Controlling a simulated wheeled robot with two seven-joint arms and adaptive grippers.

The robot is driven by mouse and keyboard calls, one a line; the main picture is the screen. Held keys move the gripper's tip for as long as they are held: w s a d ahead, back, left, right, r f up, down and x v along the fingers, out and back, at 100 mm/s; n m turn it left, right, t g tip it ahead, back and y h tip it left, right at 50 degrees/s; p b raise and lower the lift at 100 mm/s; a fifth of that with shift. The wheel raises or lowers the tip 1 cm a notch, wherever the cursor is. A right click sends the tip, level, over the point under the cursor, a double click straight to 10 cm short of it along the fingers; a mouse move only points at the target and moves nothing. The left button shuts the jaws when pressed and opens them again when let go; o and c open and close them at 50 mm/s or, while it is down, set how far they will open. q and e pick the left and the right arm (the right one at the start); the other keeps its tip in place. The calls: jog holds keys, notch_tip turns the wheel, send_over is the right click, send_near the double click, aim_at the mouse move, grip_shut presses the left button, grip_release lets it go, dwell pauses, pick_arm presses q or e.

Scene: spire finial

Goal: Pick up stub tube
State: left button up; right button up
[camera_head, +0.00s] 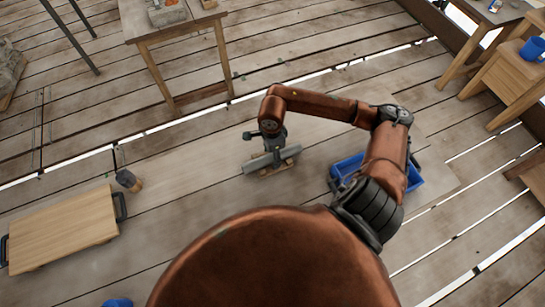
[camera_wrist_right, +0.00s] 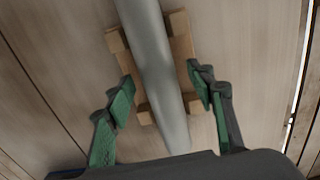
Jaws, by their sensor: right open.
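The stub tube (camera_head: 284,155) is a grey cylinder lying on a small wooden cradle (camera_head: 272,172) on the plank floor. In the right wrist view the grey tube (camera_wrist_right: 160,70) runs from the top down between my fingers, over the wooden cradle (camera_wrist_right: 183,46). My right gripper (camera_head: 262,150) is above the tube in the head view. Its two green-padded fingers (camera_wrist_right: 161,97) are open, one on each side of the tube, with gaps to it. The tube's near end is hidden behind the gripper body. My left gripper is not in view.
A blue bin (camera_head: 348,166) stands right of the tube, partly behind my right arm. A wooden board with dark handles (camera_head: 62,230) lies at left, near a small dark-and-tan object (camera_head: 128,180). A wooden table (camera_head: 180,27) stands behind.

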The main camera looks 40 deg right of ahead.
grip_shut()
dwell(0.5)
jog(key=shift+r, duration=0.1)
